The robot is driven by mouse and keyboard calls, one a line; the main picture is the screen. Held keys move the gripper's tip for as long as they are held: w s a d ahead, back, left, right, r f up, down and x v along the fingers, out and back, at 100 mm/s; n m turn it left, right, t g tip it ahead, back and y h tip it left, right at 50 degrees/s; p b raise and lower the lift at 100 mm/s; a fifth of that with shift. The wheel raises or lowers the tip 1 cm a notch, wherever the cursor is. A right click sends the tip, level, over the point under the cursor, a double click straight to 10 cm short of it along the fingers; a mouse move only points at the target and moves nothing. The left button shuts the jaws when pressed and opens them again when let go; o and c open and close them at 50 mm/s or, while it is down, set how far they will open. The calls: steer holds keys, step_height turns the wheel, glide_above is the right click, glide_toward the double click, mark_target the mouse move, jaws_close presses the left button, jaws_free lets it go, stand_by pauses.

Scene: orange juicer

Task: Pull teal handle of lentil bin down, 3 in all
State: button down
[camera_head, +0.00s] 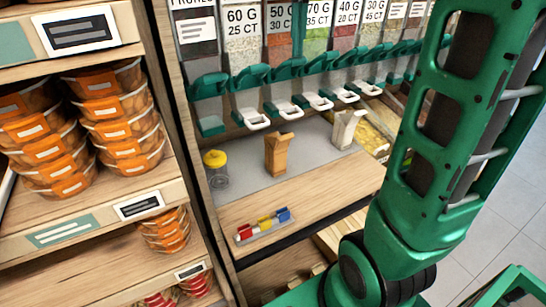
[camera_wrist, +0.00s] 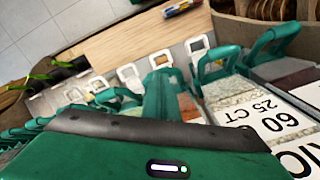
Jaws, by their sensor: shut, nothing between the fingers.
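A row of clear bins with teal handles hangs at the top of the head view, one handle at the 60 G bin (camera_head: 244,37) being a teal handle (camera_head: 250,77). No label that I can read says lentils, so I cannot tell which is the lentil bin. The wrist view shows the row upside down, with the 60 G label (camera_wrist: 270,115) at right and a teal handle (camera_wrist: 220,65) beside it. My gripper (camera_wrist: 160,88) is shut and empty among the handles, left of the 60 G bin; contact is unclear.
A brown paper bag (camera_head: 278,155), a white bag (camera_head: 346,130) and a yellow-lidded jar (camera_head: 215,170) stand on the counter below. Coloured markers (camera_head: 263,226) lie in front. A shelf with orange tubs (camera_head: 118,120) stands left. My green arm covers the right side.

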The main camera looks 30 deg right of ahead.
mark_target(299, 61)
steer(key=shift+s+f, duration=0.25)
steer(key=shift+f, duration=1.05)
steer(key=shift+s+f, duration=0.25)
steer(key=shift+f, duration=1)
steer(key=shift+w+r, duration=0.15)
steer(key=shift+r, duration=0.85)
steer(key=shift+w+r, duration=0.2)
steer(key=shift+r, duration=0.85)
steer(key=shift+w+r, duration=0.15)
steer(key=shift+r, duration=0.85)
steer(key=shift+s+f, duration=0.15)
steer(key=shift+f, duration=1.4)
steer(key=shift+s+f, duration=0.2)
steer(key=shift+f, duration=0.55)
steer(key=shift+s+f, duration=0.15)
steer(key=shift+f, duration=0.6)
